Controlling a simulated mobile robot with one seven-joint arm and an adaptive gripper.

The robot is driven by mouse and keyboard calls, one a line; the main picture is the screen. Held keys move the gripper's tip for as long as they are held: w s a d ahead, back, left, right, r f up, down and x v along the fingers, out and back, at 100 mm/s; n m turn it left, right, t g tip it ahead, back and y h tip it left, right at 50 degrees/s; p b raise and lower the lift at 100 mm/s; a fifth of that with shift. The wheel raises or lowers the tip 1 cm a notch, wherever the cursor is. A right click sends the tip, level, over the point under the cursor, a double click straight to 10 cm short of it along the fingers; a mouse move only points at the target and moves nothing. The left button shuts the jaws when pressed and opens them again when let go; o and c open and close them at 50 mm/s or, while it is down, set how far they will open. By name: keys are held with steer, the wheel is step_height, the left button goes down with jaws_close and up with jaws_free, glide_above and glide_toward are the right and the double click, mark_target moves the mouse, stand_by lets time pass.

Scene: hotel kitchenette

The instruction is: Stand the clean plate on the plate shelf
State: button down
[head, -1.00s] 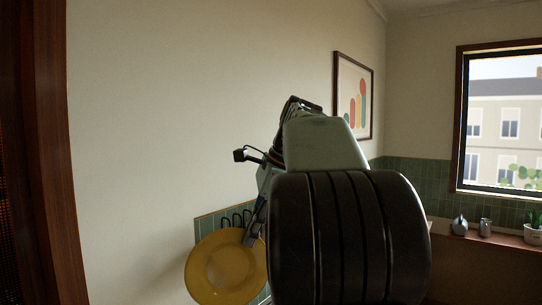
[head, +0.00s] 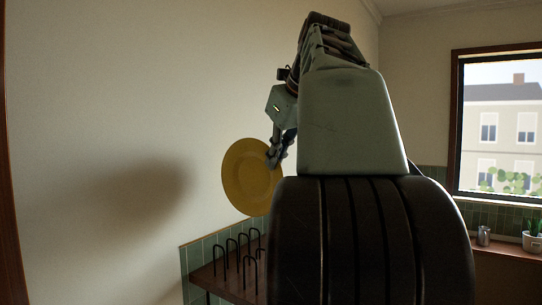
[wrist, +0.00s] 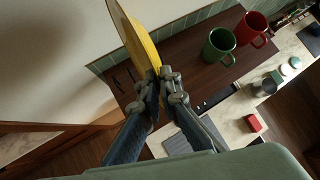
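The yellow plate (head: 246,176) is held upright in the air by its right edge in the head view. It also shows nearly edge-on in the wrist view (wrist: 133,36). My gripper (head: 275,152) is shut on the plate's rim, with its two fingers (wrist: 161,88) on either side of it. The plate shelf (head: 226,281) is a dark wooden board with black wire loops (head: 236,252), below the plate. The plate is apart from the loops. The right part of the shelf is hidden behind my arm in the head view.
In the wrist view a green mug (wrist: 218,46) and a red mug (wrist: 251,29) stand on the dark wooden board. Beyond it is a pale counter with a red item (wrist: 252,123). A bare wall (head: 110,120) is at left, with green tiles along the shelf.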

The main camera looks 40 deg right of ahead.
step_height(320, 180, down, 6)
steer(key=shift+a+r+b, duration=0.1)
steer(key=shift+r+b, duration=0.1)
steer(key=shift+b, duration=1)
step_height(320, 180, down, 8)
steer(key=b, duration=0.6)
steer(key=shift+f, duration=0.25)
steer(key=shift+f+b, duration=0.4)
steer(key=shift+f, duration=0.05)
steer(key=c, duration=2.1)
jaws_free()
steer(key=v, duration=1.2)
